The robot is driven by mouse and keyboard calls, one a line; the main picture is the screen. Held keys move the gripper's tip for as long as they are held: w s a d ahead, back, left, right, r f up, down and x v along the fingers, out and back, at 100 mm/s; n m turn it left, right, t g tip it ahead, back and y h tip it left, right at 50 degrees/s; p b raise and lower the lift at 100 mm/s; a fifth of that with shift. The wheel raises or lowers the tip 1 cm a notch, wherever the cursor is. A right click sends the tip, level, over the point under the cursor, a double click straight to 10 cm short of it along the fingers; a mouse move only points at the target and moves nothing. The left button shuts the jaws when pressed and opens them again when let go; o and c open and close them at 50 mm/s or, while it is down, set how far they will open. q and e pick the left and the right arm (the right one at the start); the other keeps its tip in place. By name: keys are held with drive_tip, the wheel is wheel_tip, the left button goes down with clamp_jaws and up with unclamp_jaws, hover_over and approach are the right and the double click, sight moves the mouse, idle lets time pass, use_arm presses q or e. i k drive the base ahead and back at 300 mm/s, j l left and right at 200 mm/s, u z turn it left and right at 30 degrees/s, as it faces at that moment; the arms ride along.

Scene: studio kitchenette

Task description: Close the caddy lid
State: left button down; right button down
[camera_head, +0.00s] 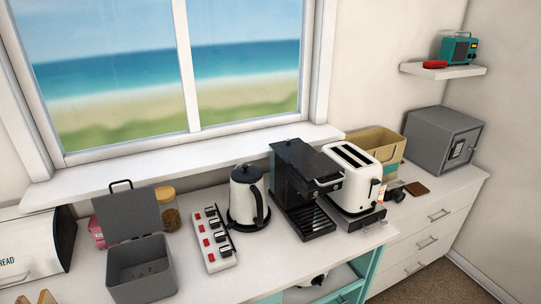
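The caddy (142,274) is a grey box standing on the white counter at the lower left. Its lid (130,211) is open and stands raised at the back, leaning slightly backward, with a black loop handle on its top edge. The inside of the box is visible, with a few small dark marks on its floor. Neither of my grippers shows in the head view.
Right of the caddy stand a switched power strip (214,240), a kettle (246,197), a coffee machine (300,185) and a toaster (350,180). A jar (171,218) and a pink box (97,232) stand behind it. A bread bin (30,250) is at left.

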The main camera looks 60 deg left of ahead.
sight(133, 213)
drive_tip(key=u, duration=3.2)
